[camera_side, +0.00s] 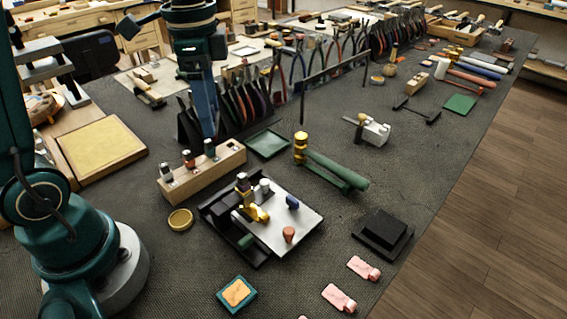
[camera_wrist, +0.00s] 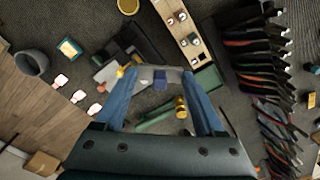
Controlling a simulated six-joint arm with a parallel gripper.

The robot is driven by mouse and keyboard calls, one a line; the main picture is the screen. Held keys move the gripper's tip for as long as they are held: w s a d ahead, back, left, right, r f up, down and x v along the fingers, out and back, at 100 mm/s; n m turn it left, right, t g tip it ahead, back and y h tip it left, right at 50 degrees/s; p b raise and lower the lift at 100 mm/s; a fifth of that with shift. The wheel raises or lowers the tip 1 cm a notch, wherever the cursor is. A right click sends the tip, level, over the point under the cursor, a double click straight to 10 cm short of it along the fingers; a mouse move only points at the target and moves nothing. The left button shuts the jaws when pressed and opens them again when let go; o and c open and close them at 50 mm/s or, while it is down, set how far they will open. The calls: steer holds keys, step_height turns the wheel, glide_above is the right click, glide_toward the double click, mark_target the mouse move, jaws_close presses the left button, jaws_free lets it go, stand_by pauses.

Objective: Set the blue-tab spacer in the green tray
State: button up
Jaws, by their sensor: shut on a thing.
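In the side view my gripper (camera_side: 207,134) hangs down near the far end of the wooden block, and I cannot make out the spacer there. The green tray (camera_side: 268,144) lies flat and looks empty, to the right of the wooden block. In the wrist view the tray (camera_wrist: 207,80) is partly hidden by the right finger.
A wooden block (camera_side: 202,174) holds several small cylinders. A black fixture with a pale plate (camera_side: 292,229) stands in front. A green-handled tool with a brass head (camera_side: 335,172) lies right of the tray. A rack of pliers (camera_side: 240,105) stands behind.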

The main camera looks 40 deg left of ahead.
steer(key=n, duration=0.3)
steer(key=shift+d+r+n, duration=0.3)
steer(key=shift+d+r, duration=0.05)
steer(key=n, duration=0.4)
steer(key=shift+s+r, duration=0.2)
steer(key=shift+w+m, duration=0.15)
steer(key=shift+m, duration=0.85)
steer(key=m, duration=0.3)
steer(key=shift+a+f+m, duration=0.15)
steer(key=shift+f+m, duration=0.15)
steer(key=shift+f, duration=0.05)
steer(key=m, duration=0.1)
steer(key=a+f+m, duration=0.1)
steer(key=m, duration=0.3)
steer(key=shift+a+f, duration=0.15)
steer(key=shift+a, duration=0.1)
steer(key=s+a+f+m, duration=0.1)
steer(key=m, duration=0.1)
steer(key=s+a+f+m, duration=0.1)
steer(key=a+m, duration=0.1)
steer(key=m, duration=0.1)
steer(key=s+a+f+m, duration=0.1)
steer(key=a+m, duration=0.1)
steer(key=shift+a, duration=0.25)
steer(key=shift+s+a, duration=0.15)
steer(key=shift+a, duration=0.1)
